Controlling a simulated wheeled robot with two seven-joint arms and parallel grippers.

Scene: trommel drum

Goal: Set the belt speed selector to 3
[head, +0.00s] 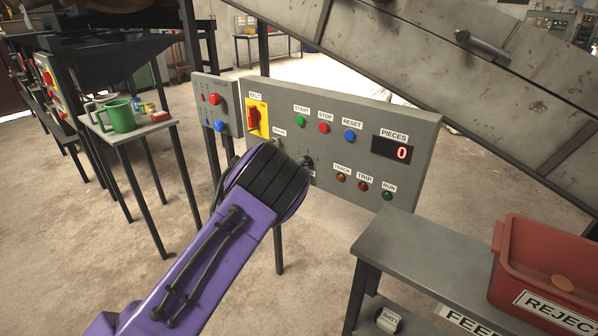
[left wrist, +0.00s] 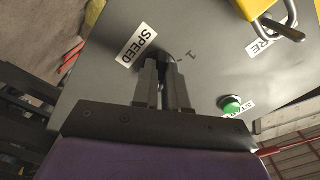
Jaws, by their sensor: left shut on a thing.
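The belt speed selector (left wrist: 166,56) is a small dark knob beside the SPEED label (left wrist: 137,44) on the grey control panel (head: 350,125). My left gripper (left wrist: 166,74) is shut on this knob, with a finger on each side of it. A small scale mark, which looks like a 1, shows right of the knob in the left wrist view. The knob's pointer and the other scale marks are hidden or too small to read. In the head view my purple left arm covers the panel's lower left, and only a dark bit of the knob (head: 307,161) shows. My right gripper is out of view.
The panel also carries a red BELT switch (head: 253,117) on a yellow plate, a green START button (head: 301,121), other buttons, lamps and a PIECES display (head: 392,149) reading 0. A bench with a red bin (head: 507,255) stands at right; a side table holds a green mug (head: 121,115).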

